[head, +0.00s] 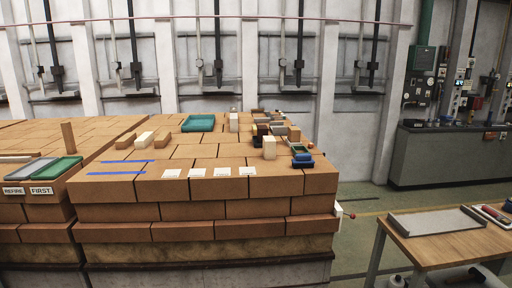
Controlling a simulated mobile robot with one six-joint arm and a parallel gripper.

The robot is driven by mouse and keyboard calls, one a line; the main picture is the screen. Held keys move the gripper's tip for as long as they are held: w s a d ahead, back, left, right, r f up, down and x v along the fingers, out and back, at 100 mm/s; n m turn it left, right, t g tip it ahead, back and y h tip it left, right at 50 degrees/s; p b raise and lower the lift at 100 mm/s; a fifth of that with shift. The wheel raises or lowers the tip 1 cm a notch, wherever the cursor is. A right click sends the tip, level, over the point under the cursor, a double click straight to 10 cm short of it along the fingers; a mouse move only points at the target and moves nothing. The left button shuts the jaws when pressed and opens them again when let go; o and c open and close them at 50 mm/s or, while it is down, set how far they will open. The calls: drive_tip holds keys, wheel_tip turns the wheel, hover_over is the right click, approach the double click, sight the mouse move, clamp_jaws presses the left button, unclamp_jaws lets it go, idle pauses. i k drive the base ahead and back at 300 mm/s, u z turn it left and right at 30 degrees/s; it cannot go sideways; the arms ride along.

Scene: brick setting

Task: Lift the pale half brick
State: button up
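Three pale blocks show on top of the brick stack in the head view, and I cannot tell for sure which is the pale half brick. One pale block (269,148) stands upright near the front right. A second pale block (234,122) stands upright further back. A third pale block (145,138) lies flat toward the left, between brown pieces. My gripper is not in view.
A green tray (198,123) lies at the back of the stack. Blue objects (303,162) and several small blocks crowd the right end. White cards (222,172) line the front. A wooden table (440,245) with a grey tray (437,222) stands at right.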

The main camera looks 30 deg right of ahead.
sight(270, 143)
drive_tip(key=u, duration=0.15)
drive_tip(key=i, duration=0.7)
drive_tip(key=z, duration=0.4)
drive_tip(key=i, duration=0.75)
drive_tip(key=z, duration=0.5)
